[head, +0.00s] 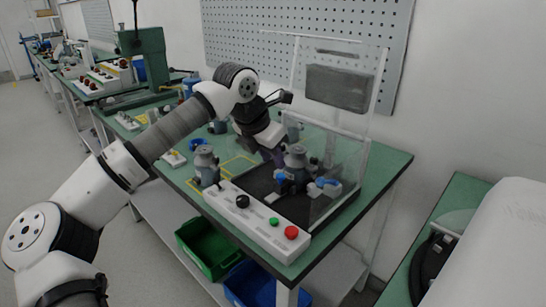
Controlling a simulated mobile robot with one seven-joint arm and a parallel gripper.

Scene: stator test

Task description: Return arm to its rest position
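My arm reaches in from the lower left, over the green workbench (385,172). My gripper (276,155) hangs low over the bench behind the front grey motor-like part (295,160). The gripper's fingers are small, dark and partly hidden, so I cannot tell if they are open or shut or hold anything. The front grey part stands at a dark test area with blue clamp pieces (327,183) beside it. Another grey part (206,166) stands to the left, near yellow outlines on the bench.
A clear guard with a grey panel (340,88) rises close to the right of my wrist. A white control box (256,222) with a knob and buttons lines the front edge. Green (205,247) and blue (256,284) bins sit below. A green press (150,56) stands behind left.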

